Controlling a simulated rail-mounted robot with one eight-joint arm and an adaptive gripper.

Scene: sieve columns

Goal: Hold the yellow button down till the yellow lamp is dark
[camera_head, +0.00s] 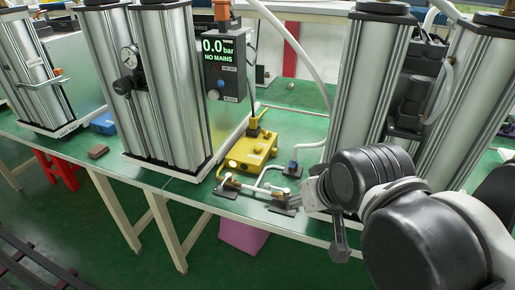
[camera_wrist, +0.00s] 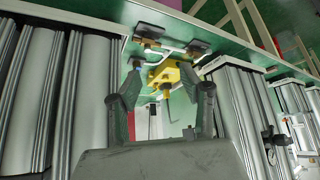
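A yellow box (camera_head: 252,150) stands on the green table between the metal columns. A bright whitish spot, seemingly a lit lamp (camera_head: 232,163), shows on its front left. Small round parts sit on its top; I cannot tell which is the yellow button. The box also shows in the wrist view (camera_wrist: 172,72), seen upside down, beyond my fingers. My gripper (camera_wrist: 160,70) is open and empty there, its two dark fingers apart. In the head view my gripper (camera_head: 297,196) is right of and nearer than the box, apart from it, partly hidden by my arm.
White pipes with a blue-topped valve (camera_head: 292,169) and dark foot plates (camera_head: 228,192) lie in front of the box near the table edge. More columns (camera_head: 352,80) stand behind right.

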